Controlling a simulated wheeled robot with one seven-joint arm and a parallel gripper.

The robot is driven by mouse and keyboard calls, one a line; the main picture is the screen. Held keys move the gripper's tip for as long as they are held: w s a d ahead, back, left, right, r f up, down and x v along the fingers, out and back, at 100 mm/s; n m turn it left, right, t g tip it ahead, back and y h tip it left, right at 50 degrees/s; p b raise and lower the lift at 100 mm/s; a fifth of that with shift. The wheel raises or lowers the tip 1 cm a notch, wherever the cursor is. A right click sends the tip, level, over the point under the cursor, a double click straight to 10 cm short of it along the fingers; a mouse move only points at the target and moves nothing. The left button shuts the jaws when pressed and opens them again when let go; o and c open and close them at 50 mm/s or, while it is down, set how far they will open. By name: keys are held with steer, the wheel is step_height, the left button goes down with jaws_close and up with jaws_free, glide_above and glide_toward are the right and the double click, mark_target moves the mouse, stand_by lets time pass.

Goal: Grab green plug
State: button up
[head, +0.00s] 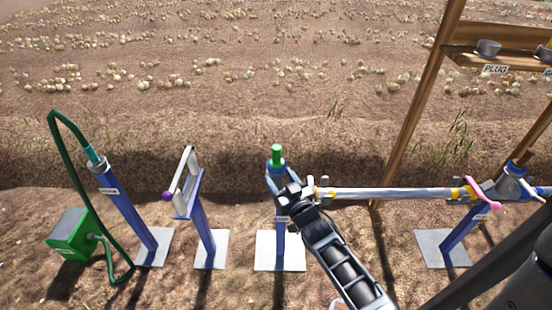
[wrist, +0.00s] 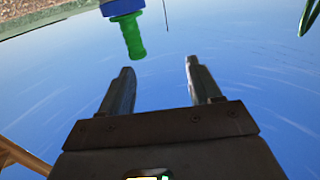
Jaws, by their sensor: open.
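The green plug (head: 277,153) sits upright on top of a blue post (head: 282,240) with a pale square base, at the middle of the head view. My gripper (head: 279,174) is close by the plug, just below and in front of it in the head view, and partly hides the post's top. In the wrist view my gripper (wrist: 158,66) is open with nothing between its fingers. There the green plug (wrist: 132,36) lies beyond the fingertips, nearer the left finger, and apart from them. The wrist view looks upside down, with sky below.
At left stand a green box (head: 73,234) with a hose and a blue post (head: 126,208). Another post holds a white frame with a purple knob (head: 168,196). A wooden shelf (head: 470,57) labelled PLUG and another blue post (head: 458,230) stand at right. Onions cover the field behind.

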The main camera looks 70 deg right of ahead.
steer(key=h, duration=0.1)
glide_toward(279, 151)
steer(key=x, duration=0.4)
steer(key=shift+m+g, duration=0.3)
steer(key=shift+m, duration=0.1)
steer(key=x, duration=0.7)
steer(key=shift+w+d, duration=0.1)
steer(key=shift+w, duration=0.2)
jaws_close()
